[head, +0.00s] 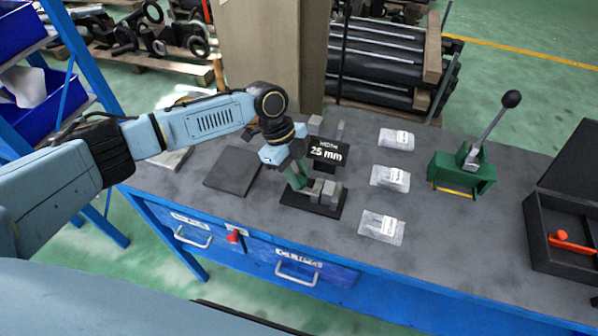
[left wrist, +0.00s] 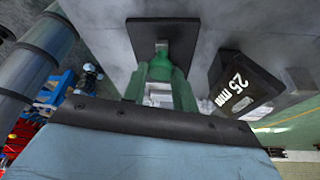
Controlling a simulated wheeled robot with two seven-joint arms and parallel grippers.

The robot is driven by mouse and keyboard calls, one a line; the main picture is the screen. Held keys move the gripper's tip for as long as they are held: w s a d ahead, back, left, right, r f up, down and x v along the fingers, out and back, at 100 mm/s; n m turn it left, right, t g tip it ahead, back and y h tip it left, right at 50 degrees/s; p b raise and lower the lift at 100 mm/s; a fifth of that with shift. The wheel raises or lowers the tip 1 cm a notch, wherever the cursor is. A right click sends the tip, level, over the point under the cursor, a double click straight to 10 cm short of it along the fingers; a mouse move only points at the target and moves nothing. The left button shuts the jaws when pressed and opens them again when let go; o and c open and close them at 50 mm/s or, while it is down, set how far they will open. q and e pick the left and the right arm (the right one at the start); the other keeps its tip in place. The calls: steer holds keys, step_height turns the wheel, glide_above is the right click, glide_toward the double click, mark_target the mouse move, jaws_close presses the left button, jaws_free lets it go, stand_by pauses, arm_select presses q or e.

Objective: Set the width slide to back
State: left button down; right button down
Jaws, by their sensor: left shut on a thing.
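The width slide is a small fixture with grey blocks (head: 326,192) on a black base (head: 322,209), beside a black sign (head: 326,152) reading 25 mm. The sign also shows in the left wrist view (left wrist: 235,92). My left gripper (head: 297,178) reaches down at the left end of the fixture, its green fingers shut on a part of the slide. In the left wrist view, the fingers (left wrist: 160,85) close around a small part with pale blocks behind it; the held part is mostly hidden. My right gripper is out of view.
A dark flat plate (head: 233,171) lies left of the fixture. Several clear bags (head: 382,226) lie to its right. A green lever press (head: 462,172) and a black open case (head: 562,245) stand farther right. A post (head: 262,45) rises behind the bench.

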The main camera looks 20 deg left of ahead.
arm_select(q)
steer(key=a, duration=0.3)
steer(key=shift+a, duration=0.35)
steer(key=c, duration=1.1)
jaws_free()
steer(key=shift+a, duration=0.1)
steer(key=v, duration=1.3)
steer(key=shift+r, duration=0.25)
